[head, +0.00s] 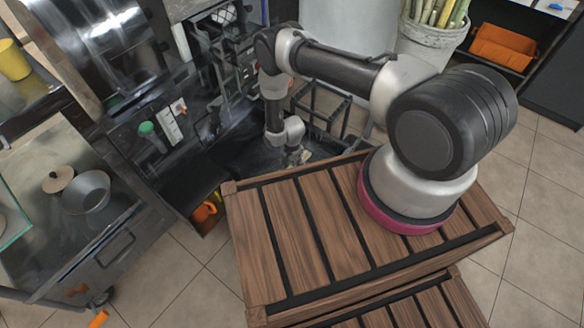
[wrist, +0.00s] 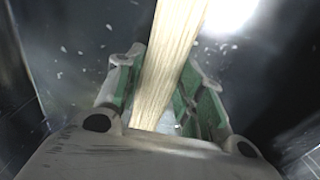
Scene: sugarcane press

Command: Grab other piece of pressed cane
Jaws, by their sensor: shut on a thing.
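A pale, straw-coloured piece of pressed cane (wrist: 168,60) runs from the top of the wrist view down between the green-padded fingers of my gripper (wrist: 155,92). The fingers are shut on it, one on each side. Its upper end runs out of the wrist view. In the head view my arm reaches down past the far edge of the wooden cart top, and my gripper (head: 296,157) is small there, near the dark metal tray of the press. A small pale bit shows beside it, but I cannot make out the cane's full length.
The press frame (head: 235,70) stands behind and left of my gripper, with black metal bars (head: 322,105) to its right. A bucket of cane stalks (head: 432,38) stands at the back right. A steel counter with a bowl (head: 88,190) is at left. Small pale crumbs lie around the gripper.

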